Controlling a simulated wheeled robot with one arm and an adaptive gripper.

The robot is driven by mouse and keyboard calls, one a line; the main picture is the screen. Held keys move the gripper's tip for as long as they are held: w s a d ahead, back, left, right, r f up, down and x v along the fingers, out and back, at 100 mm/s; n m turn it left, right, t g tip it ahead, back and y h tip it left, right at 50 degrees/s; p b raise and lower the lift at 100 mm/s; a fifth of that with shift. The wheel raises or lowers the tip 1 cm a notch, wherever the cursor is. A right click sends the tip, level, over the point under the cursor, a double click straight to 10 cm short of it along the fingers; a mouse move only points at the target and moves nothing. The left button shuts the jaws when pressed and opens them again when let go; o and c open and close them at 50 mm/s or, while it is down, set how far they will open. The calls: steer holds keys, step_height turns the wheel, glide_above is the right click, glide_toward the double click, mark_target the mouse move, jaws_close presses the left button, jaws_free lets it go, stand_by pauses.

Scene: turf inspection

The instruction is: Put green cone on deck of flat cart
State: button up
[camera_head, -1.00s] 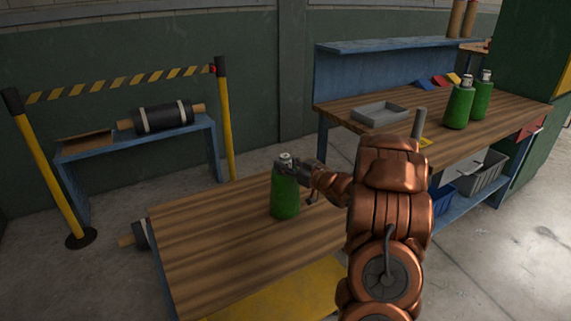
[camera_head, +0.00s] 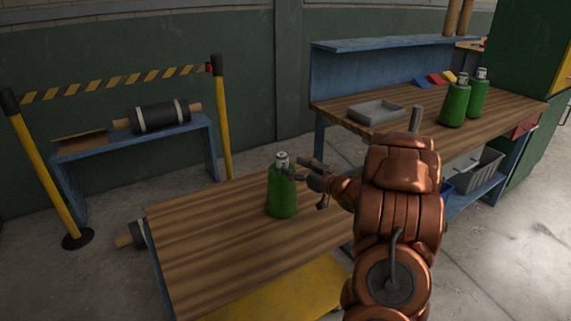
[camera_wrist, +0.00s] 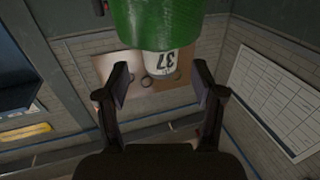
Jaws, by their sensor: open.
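Two more green cones, a nearer one (camera_head: 455,104) and a farther one (camera_head: 478,95), stand on the workbench at the right.
The workbench (camera_head: 385,140) holds a grey tray (camera_head: 376,112) and coloured blocks. A low blue bench (camera_head: 62,152) with a dark roller (camera_head: 160,116) stands behind a striped barrier (camera_head: 120,83).

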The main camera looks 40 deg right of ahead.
steer(key=v, duration=0.7)
steer(key=s+a+f+m+g+h, duration=0.1)
steer(key=s+a+m+g+h, duration=0.1)
steer(key=s+a+g, duration=1.8)
steer(key=s+a+h, duration=0.1)
steer(key=s+a, duration=1.3)
steer(key=a, duration=0.1)
steer(key=shift+s+f+g+h, duration=0.2)
steer(key=shift+f+g+h, duration=0.1)
steer(key=shift+f+h, duration=0.1)
